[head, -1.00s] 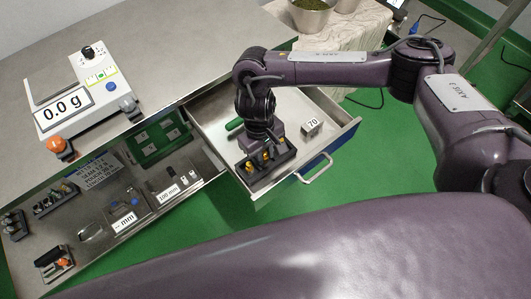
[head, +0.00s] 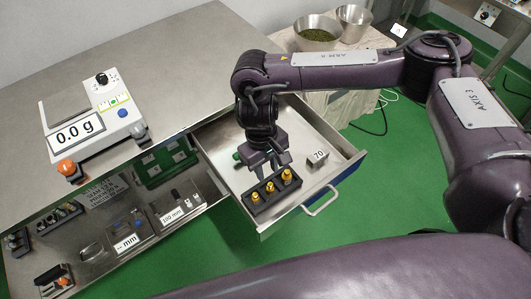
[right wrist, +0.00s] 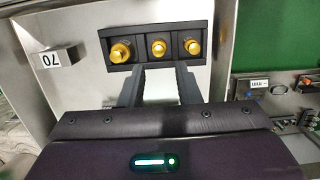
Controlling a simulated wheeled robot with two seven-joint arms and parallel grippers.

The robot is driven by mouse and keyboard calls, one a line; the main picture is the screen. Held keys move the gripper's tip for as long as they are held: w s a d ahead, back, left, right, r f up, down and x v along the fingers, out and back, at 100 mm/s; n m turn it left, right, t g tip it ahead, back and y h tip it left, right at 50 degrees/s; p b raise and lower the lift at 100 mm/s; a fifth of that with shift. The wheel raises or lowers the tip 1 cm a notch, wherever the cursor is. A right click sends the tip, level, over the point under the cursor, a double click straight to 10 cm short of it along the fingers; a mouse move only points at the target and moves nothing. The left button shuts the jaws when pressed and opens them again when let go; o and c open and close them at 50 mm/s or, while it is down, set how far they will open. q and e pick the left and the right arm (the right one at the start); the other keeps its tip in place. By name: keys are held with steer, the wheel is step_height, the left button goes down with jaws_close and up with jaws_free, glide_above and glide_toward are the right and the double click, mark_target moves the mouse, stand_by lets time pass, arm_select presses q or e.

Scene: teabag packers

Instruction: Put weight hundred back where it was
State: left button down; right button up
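The smallest weight (right wrist: 158,47) is in the middle and a medium one (right wrist: 192,47) is at the other end. No marking tells which is the hundred. My right gripper (head: 267,171) is open and empty just above and behind the block, its two fingers apart. My left gripper is not in view.
The drawer (head: 345,168) also holds a small block marked 70 (head: 317,158) and a green item partly behind my gripper. A scale reading 0.0 g (head: 95,120) stands on the table at left. A lower shelf (head: 100,248) holds several tools. Bowls (head: 317,35) stand at the back.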

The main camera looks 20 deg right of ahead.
steer(key=shift+w+r, duration=0.2)
steer(key=shift+r, duration=0.8)
steer(key=shift+w+r, duration=0.15)
steer(key=shift+r, duration=0.8)
